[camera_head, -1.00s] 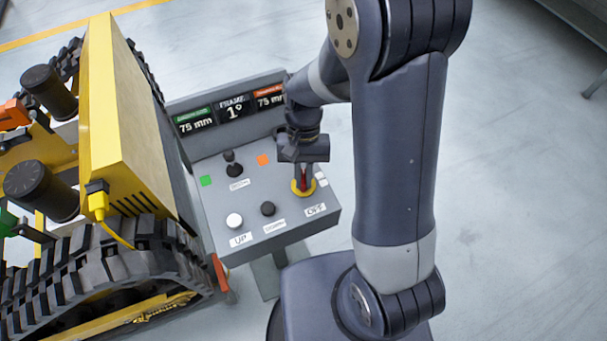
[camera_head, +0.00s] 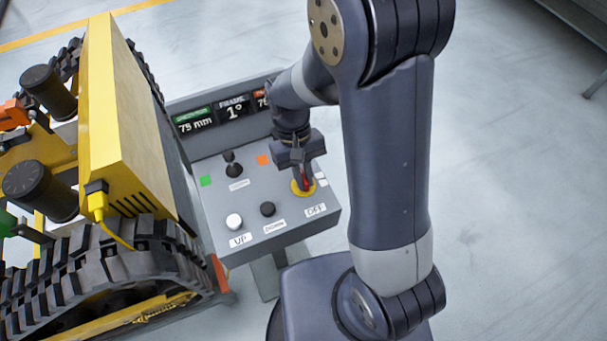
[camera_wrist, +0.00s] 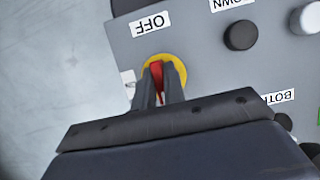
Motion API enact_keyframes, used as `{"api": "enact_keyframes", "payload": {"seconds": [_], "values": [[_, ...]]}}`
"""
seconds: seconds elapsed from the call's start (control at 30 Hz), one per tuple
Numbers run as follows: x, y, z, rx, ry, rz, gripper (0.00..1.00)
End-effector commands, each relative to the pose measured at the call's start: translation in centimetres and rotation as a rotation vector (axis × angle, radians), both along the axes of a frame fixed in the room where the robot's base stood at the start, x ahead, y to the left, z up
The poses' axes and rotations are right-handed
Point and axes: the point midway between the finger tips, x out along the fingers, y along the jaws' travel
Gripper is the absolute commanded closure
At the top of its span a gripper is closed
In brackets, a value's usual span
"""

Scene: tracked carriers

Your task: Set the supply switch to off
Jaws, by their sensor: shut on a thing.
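The supply switch is a red handle (camera_wrist: 157,80) on a round yellow plate (camera_head: 296,189) at the right of the grey control panel (camera_head: 225,203). An OFF label (camera_wrist: 150,24) lies near the plate, and it also shows in the head view (camera_head: 315,210). My gripper (camera_head: 304,180) reaches down over the switch and is shut on the red handle. In the wrist view my gripper (camera_wrist: 161,84) has a finger on each side of the handle. The fingers hide part of the handle.
A white UP button (camera_head: 234,221), a black DOWN button (camera_head: 268,209) and a black selector (camera_head: 233,166) stand left of the switch. Displays (camera_head: 232,111) line the panel's back. A yellow tracked carrier (camera_head: 125,120) stands close at the left.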

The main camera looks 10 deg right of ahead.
Motion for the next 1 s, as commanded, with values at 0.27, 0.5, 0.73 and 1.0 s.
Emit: {"api": "enact_keyframes", "payload": {"seconds": [0.27, 0.5, 0.73, 1.0], "values": [[0.1, 0.0, 0.0, 0.001, -0.002, -0.001, 0.85], [0.0, 0.0, 0.0, 0.001, -0.001, -0.001, 0.67], [0.1, 0.0, 0.1, 0.001, -0.001, -0.001, 0.67], [1.5, 0.4, 3.3, 0.002, -0.008, -0.002, 0.67]]}}
